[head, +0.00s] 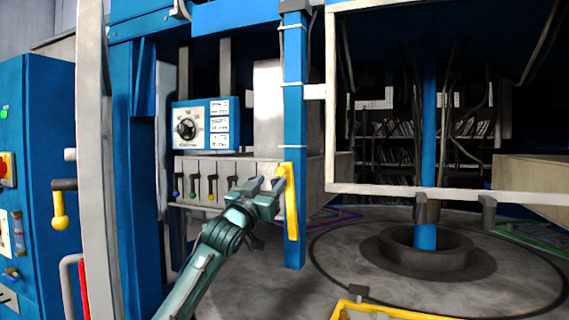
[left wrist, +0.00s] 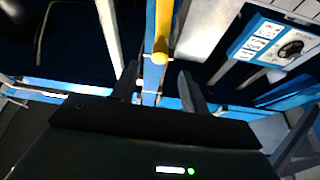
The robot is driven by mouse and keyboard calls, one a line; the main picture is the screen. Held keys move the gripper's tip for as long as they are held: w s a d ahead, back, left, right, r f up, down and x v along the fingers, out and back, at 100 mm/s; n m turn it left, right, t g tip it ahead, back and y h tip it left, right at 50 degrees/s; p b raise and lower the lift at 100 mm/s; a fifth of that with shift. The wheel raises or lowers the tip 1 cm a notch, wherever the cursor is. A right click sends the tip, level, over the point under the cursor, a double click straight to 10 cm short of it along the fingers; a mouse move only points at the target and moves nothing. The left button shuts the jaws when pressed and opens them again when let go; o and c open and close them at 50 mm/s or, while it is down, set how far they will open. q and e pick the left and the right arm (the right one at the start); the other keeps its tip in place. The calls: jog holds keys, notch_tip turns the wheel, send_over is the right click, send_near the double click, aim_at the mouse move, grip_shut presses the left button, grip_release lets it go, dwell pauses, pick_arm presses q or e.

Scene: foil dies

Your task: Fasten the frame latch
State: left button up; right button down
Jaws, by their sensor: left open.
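A long yellow handle (head: 292,215), which looks like the frame latch, hangs nearly upright along a blue post (head: 294,100). My left gripper (head: 268,184) is just left of its upper part, with open fingers. In the left wrist view the yellow handle (left wrist: 161,28) shows ahead, between the two spread fingers (left wrist: 158,75), with its rounded knob towards me. I cannot tell whether a finger touches it. The white frame (head: 450,194) is right of the post. My right gripper is not in view.
Behind my left gripper is a row of small levers (head: 212,183) below a blue dial box (head: 206,126). A blue cabinet (head: 35,150) with another yellow-handled lever (head: 59,210) stands left. A yellow-edged frame (head: 390,310) is low in front.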

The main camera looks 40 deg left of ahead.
aim_at(279, 173)
pick_arm(q)
jog(key=p+x, duration=0.3)
jog(key=x, duration=0.4)
jog(key=shift+w+a+r, duration=0.1)
jog(key=shift+w+r, duration=0.1)
jog(key=shift+w, duration=0.15)
jog(key=shift+w+a+r, duration=0.15)
jog(key=shift+w, duration=0.55)
grip_shut()
